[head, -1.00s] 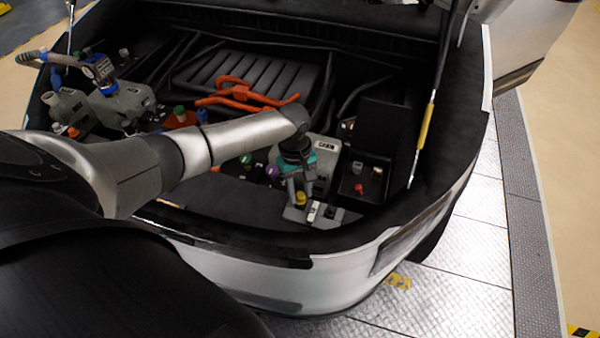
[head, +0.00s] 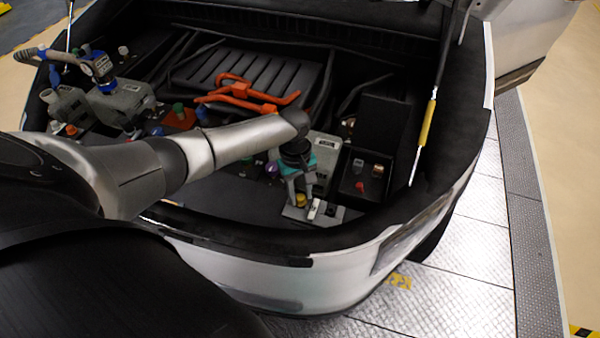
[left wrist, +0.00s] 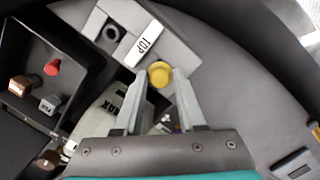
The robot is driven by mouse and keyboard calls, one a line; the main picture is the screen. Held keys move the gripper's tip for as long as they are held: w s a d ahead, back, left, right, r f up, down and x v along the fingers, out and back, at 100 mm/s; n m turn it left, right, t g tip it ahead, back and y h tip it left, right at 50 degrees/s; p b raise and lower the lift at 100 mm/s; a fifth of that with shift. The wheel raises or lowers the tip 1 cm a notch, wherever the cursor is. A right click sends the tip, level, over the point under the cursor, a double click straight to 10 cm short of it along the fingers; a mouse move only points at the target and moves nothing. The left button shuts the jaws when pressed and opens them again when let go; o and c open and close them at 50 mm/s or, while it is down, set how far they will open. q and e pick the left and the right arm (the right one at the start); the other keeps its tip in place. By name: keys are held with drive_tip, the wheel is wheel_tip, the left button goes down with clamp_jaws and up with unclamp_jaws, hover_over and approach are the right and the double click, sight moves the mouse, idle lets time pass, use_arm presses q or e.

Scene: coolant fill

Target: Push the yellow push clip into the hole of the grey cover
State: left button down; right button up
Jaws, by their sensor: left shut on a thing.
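The yellow push clip (left wrist: 159,73) is between the fingertips of my left gripper (left wrist: 157,82), which is shut on it. In the head view the clip (head: 300,199) shows as a small yellow spot below my left gripper (head: 299,193). The grey cover (head: 326,212) lies at the front edge of the bay. In the left wrist view the cover (left wrist: 172,38) has a white TOP label and a dark round hole (left wrist: 111,33) left of the label. The clip is at the cover's lower edge; I cannot tell whether it sits in a hole there. My right gripper is not in view.
A black open box (head: 351,188) with a red cap (left wrist: 53,67) and other small parts stands right of the gripper. A grey tank marked MAX (left wrist: 98,112) is close beside the fingers. Orange cables (head: 240,92) lie farther back. A gas strut (head: 427,120) rises at right.

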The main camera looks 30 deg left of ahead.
use_arm(q)
drive_tip(key=shift+c, duration=2.1)
unclamp_jaws()
drive_tip(key=shift+f, duration=0.1)
wheel_tip(320, 180, up, 15)
drive_tip(key=w+a+p, duration=0.1)
drive_tip(key=a+p, duration=0.1)
